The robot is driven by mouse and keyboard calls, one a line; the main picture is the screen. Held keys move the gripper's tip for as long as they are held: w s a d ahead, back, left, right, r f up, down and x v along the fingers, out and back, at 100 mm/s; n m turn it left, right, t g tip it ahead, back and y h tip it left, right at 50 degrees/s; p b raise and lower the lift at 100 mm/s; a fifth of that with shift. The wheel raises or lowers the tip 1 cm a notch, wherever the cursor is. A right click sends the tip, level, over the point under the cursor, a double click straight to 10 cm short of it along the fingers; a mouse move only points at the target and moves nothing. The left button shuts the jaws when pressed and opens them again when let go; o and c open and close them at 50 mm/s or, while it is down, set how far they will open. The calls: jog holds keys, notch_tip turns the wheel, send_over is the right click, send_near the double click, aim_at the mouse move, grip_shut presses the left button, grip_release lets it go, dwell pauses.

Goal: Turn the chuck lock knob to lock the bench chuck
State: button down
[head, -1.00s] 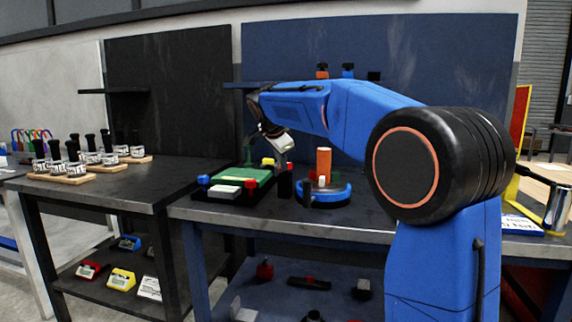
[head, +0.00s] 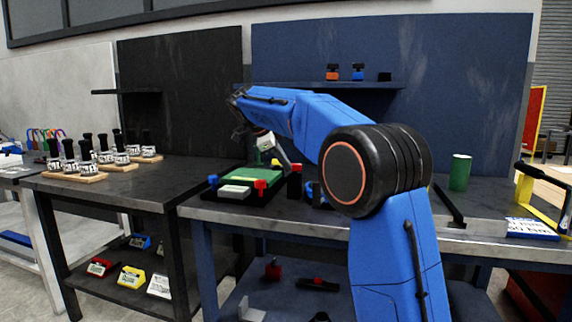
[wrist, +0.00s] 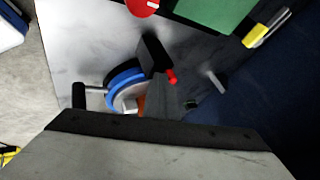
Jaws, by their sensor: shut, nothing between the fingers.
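The bench chuck shows in the wrist view as a blue ring (wrist: 122,77) with a black handle (wrist: 78,95) on a bar at its left. An orange part inside it is mostly hidden by my gripper. In the head view only a sliver of the chuck (head: 313,192) shows beside my arm. I cannot tell which part is the lock knob. Contact cannot be made out.
A green-topped fixture (head: 246,178) with red and blue knobs stands left of the chuck. A green cylinder (head: 460,172) and a blue-and-white box (head: 532,228) are at the right. A shelf (head: 390,86) hangs on the back panel.

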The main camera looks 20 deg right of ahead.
jog(key=shift+w+d, duration=0.2)
jog(key=shift+d, duration=0.1)
dwell(0.6)
